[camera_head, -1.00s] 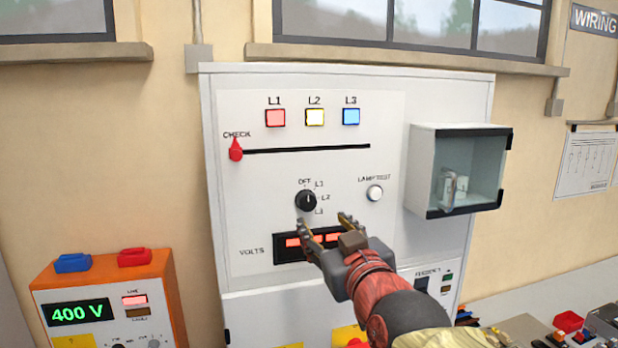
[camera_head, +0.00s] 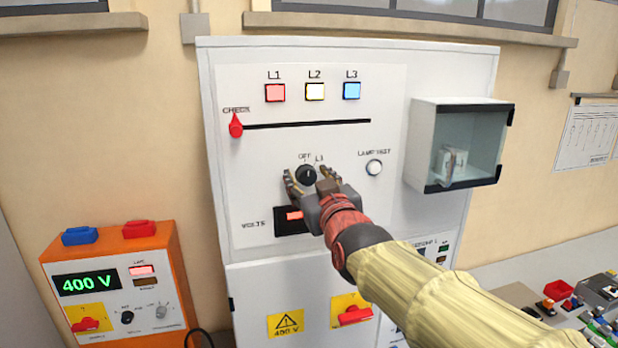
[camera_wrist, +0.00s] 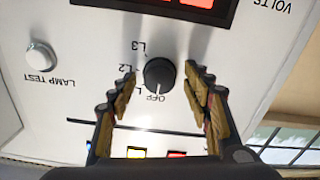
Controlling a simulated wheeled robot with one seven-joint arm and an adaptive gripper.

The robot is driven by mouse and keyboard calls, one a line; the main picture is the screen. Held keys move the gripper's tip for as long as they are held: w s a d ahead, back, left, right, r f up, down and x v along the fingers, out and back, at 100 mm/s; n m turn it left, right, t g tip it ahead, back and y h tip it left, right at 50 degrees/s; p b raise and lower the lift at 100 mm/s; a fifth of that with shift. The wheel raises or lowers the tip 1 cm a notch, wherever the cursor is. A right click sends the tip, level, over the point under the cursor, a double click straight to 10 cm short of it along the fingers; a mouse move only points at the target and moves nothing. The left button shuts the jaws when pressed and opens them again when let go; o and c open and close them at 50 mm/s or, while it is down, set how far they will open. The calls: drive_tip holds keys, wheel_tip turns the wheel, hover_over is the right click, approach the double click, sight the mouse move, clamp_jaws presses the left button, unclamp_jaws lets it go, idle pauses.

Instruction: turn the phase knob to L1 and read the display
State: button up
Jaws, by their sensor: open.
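The black phase knob (camera_head: 306,175) is on the white panel, with OFF and L1 readable above it. In the wrist view, upside down, the knob (camera_wrist: 159,74) has its pale pointer mark towards OFF. My gripper (camera_head: 307,182) is open at the knob. In the wrist view my gripper's fingertips (camera_wrist: 161,76) are on either side of the knob, with gaps showing. The VOLTS display (camera_head: 291,216) shows red digits, mostly hidden by my gripper. In the wrist view the display (camera_wrist: 195,6) is cut off by the frame edge, so I cannot read it.
A white lamp test button (camera_head: 374,168) is right of the knob. A red check slider (camera_head: 236,127) is at the left of its slot. A clear-fronted box (camera_head: 462,146) juts out at the right. An orange supply unit (camera_head: 160,262) reading 400 V stands lower left.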

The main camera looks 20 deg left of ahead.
drive_tip(key=shift+c, duration=0.4)
drive_tip(key=c, duration=1.1)
drive_tip(key=shift+o, duration=0.2)
drive_tip(key=shift+f+b, duration=0.1)
drive_tip(key=shift+b, duration=0.3)
drive_tip(key=shift+f+m+b, duration=0.1)
drive_tip(key=shift+m+b, duration=0.6)
drive_tip(key=shift+b, duration=0.15)
drive_tip(key=m+b, duration=0.2)
drive_tip(key=shift+b, duration=0.35)
drive_tip(key=shift+d+m+b, duration=0.1)
drive_tip(key=shift+m+b, duration=1.3)
drive_tip(key=shift+m, duration=1.3)
drive_tip(key=o, duration=1.1)
